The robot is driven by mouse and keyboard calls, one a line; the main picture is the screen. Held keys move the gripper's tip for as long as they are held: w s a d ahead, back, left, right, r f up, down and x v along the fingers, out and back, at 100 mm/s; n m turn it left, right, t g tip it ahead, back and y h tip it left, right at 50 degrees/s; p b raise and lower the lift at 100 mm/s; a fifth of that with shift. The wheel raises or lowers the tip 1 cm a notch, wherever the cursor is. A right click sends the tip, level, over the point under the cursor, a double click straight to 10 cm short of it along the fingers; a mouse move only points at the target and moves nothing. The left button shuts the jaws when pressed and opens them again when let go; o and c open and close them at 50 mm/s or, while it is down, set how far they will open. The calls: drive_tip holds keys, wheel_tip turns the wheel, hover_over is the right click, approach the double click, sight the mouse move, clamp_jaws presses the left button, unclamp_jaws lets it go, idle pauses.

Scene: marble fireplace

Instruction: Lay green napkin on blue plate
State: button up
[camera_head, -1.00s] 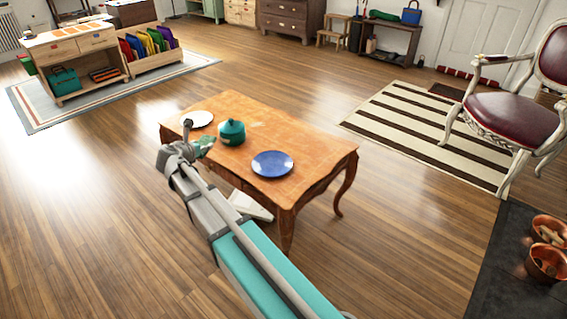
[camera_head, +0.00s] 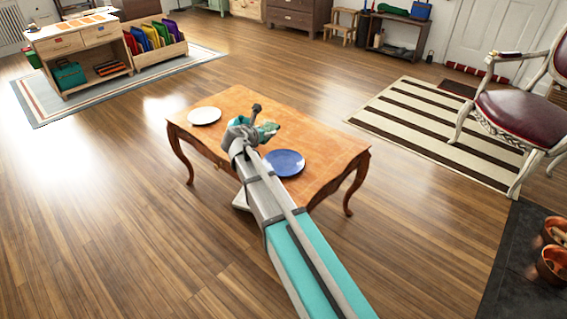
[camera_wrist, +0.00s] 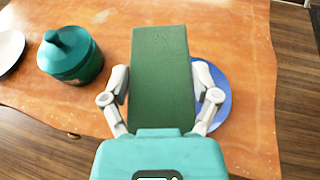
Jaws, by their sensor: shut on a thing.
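The green napkin (camera_wrist: 160,75) is a flat dark green rectangle in the wrist view, held between the two fingers of my gripper (camera_wrist: 162,85). In the head view my gripper (camera_head: 262,128) is over the table, and a bit of green shows at its tip. The blue plate (camera_head: 285,163) lies on the table, just right of and nearer than my gripper. In the wrist view the blue plate (camera_wrist: 219,103) is below the napkin and right finger, partly hidden by them. I cannot tell how high the napkin is above it.
The wooden table (camera_head: 325,145) also bears a white plate (camera_head: 204,116) at the left. A teal lidded pot (camera_wrist: 72,56) stands left of the napkin in the wrist view; my arm mostly hides it in the head view. The table's right part is clear.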

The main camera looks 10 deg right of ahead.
idle(0.3)
drive_tip(key=shift+s+a, duration=0.3)
drive_tip(key=shift+s, duration=0.1)
drive_tip(key=s+a+m+g+h, duration=0.2)
drive_tip(key=s+a, duration=0.1)
drive_tip(key=s, duration=0.7)
drive_tip(key=shift+a+m+h, duration=0.25)
drive_tip(key=shift+m+h, duration=0.05)
drive_tip(key=shift+m, duration=0.1)
drive_tip(key=shift+w+f, duration=0.1)
drive_tip(key=b, duration=0.8)
hover_over(281, 166)
drive_tip(key=f, duration=0.8)
drive_tip(key=shift+s+a, duration=0.4)
drive_tip(key=shift+w+d+f+b, duration=0.4)
drive_tip(key=shift+d+f+b, duration=0.05)
drive_tip(key=shift+b, duration=0.05)
